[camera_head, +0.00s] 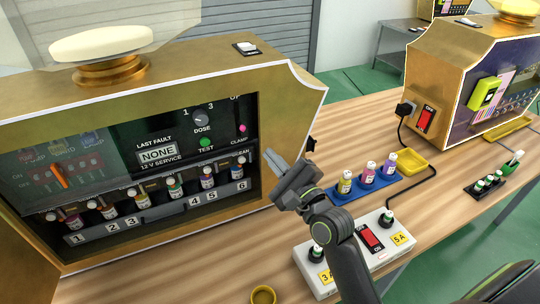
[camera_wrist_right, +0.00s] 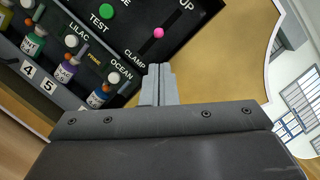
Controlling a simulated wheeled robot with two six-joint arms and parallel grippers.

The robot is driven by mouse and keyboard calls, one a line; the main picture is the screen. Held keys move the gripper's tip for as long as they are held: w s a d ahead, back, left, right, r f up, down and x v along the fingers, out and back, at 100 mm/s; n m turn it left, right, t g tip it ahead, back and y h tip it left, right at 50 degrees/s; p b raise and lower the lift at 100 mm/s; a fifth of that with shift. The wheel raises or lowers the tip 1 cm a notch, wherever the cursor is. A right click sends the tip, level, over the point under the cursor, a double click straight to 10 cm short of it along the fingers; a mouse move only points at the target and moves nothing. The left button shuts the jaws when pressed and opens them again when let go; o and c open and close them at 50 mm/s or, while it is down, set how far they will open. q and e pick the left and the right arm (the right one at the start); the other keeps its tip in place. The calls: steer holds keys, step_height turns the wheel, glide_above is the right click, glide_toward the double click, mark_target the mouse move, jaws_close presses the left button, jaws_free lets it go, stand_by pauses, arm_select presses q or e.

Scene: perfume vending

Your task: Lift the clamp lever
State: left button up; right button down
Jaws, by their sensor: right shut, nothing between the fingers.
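The clamp lever (camera_head: 243,127) shows as a small pink knob on the dark panel of the gold machine, at the right end beside the word CLAMP. It also shows in the right wrist view (camera_wrist_right: 158,33), between the words CLAMP and UP. My right gripper (camera_head: 269,155) is shut and empty, just right of the machine's panel and lower than the knob. In the right wrist view its closed fingertips (camera_wrist_right: 159,67) lie a little below the knob in the picture, with a visible gap. My left gripper is not in view.
Several small bottles stand in the numbered row below the panel. A second gold machine (camera_head: 446,60) stands at the right.

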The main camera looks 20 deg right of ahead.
mark_target(238, 122)
steer(key=x, duration=0.7)
steer(key=shift+w+p, duration=0.35)
steer(key=shift+w, duration=0.05)
steer(key=shift+r, duration=0.1)
steer(key=shift+w+a+r+m+g+h+p, duration=0.15)
steer(key=shift+r+g+p, duration=0.75)
steer(key=shift+p, duration=3.7)
steer(key=shift+s+d+r+m+g+h+p, duration=0.3)
steer(key=shift+r+p, duration=1.1)
steer(key=shift+p, duration=3.2)
steer(key=shift+w+a, duration=0.25)
